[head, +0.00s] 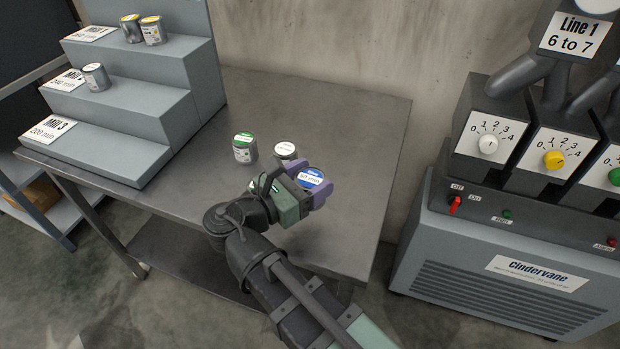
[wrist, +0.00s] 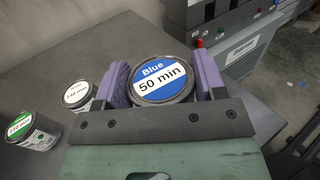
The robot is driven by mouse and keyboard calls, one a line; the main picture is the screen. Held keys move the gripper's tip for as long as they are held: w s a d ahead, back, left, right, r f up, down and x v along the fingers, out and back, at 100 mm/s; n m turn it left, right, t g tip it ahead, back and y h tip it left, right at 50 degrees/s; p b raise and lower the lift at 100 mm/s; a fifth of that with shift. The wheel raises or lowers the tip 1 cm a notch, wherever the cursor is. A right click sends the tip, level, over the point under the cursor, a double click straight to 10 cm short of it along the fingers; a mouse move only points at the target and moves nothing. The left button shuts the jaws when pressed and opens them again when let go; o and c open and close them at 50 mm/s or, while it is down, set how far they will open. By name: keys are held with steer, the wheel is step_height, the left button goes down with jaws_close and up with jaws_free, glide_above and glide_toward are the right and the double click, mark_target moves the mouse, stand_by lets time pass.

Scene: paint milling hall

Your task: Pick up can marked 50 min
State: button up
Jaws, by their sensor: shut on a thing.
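The can marked 50 min (wrist: 161,78) has a blue and white lid that reads "Blue 50 min". My gripper (wrist: 161,85) is shut on it, with one purple finger on each side of the can. In the head view the blue-lidded can (head: 312,178) sits between the fingers of my gripper (head: 308,187), over the right part of the metal table. My gripper hides the lower part of the can, so I cannot tell whether it touches the table.
A green-lidded can (head: 243,149) and a white-lidded can (head: 285,151) stand close by on the table (head: 350,120). A grey stepped rack (head: 140,110) with several cans is at left. A Cindervane machine (head: 510,255) with dials is at right. The table's back right is clear.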

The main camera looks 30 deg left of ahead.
mark_target(311, 177)
step_height(311, 177, up, 14)
steer(key=p, duration=1.1)
steer(key=shift+f, duration=0.15)
steer(key=shift+f, duration=0.1)
